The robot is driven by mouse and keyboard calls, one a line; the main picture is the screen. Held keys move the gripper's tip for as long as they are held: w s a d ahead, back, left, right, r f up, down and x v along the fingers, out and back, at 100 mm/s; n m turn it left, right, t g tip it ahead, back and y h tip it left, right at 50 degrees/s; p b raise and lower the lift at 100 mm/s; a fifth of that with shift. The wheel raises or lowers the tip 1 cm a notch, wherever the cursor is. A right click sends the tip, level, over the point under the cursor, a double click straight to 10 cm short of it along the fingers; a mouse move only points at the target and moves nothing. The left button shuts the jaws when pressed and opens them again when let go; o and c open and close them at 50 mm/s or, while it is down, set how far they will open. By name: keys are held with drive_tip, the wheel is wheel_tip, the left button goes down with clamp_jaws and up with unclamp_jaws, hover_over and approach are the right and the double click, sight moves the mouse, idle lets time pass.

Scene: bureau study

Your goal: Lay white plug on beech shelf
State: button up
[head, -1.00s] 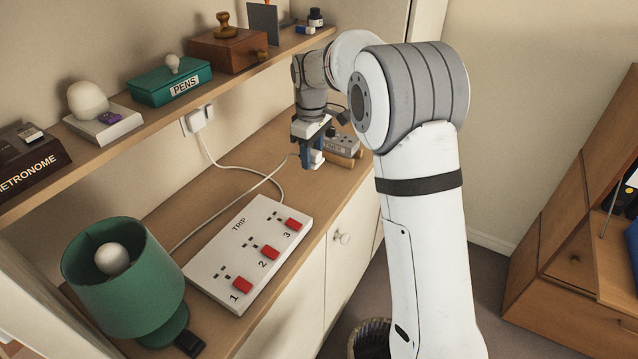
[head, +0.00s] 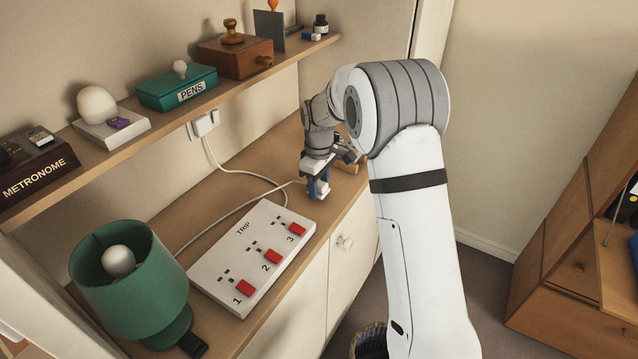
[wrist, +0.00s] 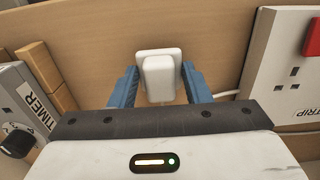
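The white plug (wrist: 159,75) sits between the two blue fingers of my gripper (wrist: 159,86) in the wrist view, with a finger against each side. In the head view my gripper (head: 318,187) points down over the wooden cabinet top (head: 225,182), and only a small white part of the plug (head: 321,195) shows at the fingertips. Whether the plug touches the wood is hard to tell. The wooden shelf (head: 150,148) runs along the wall above and holds several things.
A white power strip marked TRIP (head: 250,257) lies just in front of the gripper. A grey timer (wrist: 18,115) stands beside it in the wrist view. A green lamp (head: 130,280) stands at the near left. A white cable (head: 236,172) runs from the wall plug (head: 205,122).

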sight(319, 183)
drive_tip(key=o, duration=0.4)
drive_tip(key=shift+o, duration=0.2)
drive_tip(key=shift+r, duration=0.1)
wheel_tip(319, 183, up, 12)
drive_tip(key=s+d+r+m+t, duration=0.1)
drive_tip(key=s+d+r+m, duration=0.25)
drive_tip(key=s, duration=0.35)
drive_tip(key=s+d+r+m, duration=0.2)
drive_tip(key=s+d, duration=0.3)
drive_tip(key=s, duration=0.3)
drive_tip(key=s+d+f+m+t, duration=0.1)
drive_tip(key=s+d+f+m, duration=0.1)
drive_tip(key=s, duration=0.7)
drive_tip(key=s+d+f+m+t, duration=0.1)
drive_tip(key=s+m, duration=0.3)
drive_tip(key=s, duration=0.4)
drive_tip(key=shift+s+d+f, duration=0.35)
drive_tip(key=shift+d+f, duration=0.3)
drive_tip(key=shift+f, duration=0.2)
